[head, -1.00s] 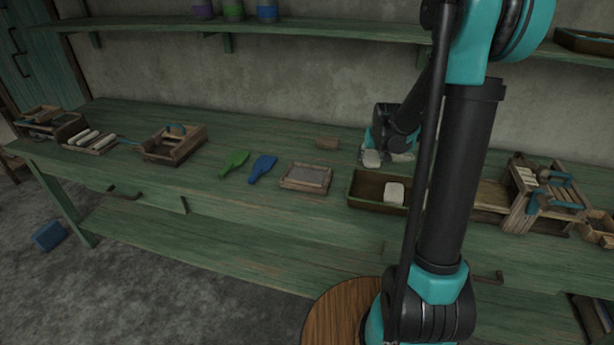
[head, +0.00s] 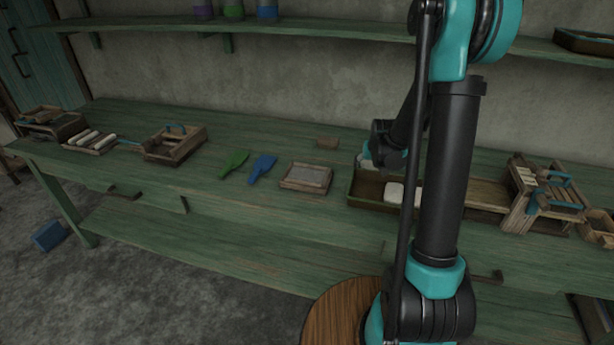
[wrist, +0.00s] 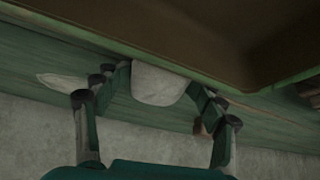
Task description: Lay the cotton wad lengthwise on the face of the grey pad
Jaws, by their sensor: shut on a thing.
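The grey pad (head: 308,176) lies in a wooden frame on the green bench, left of the long tray. My gripper (wrist: 160,84) is shut on a whitish cotton wad (wrist: 157,86); the wad shows between its fingers in the wrist view. In the head view my gripper (head: 368,163) is small and partly hidden, behind the tray's left end and to the right of the pad. The held wad is beside the tray's edge in the wrist view; whether it touches cannot be told.
The long tray (head: 364,202) holds pale wads (head: 394,192), partly hidden by my arm. Another whitish piece (wrist: 60,80) lies on the bench behind the tray. A small wooden block (head: 327,142) stands behind the pad. Green (head: 234,163) and blue (head: 262,167) paddles lie left of the pad.

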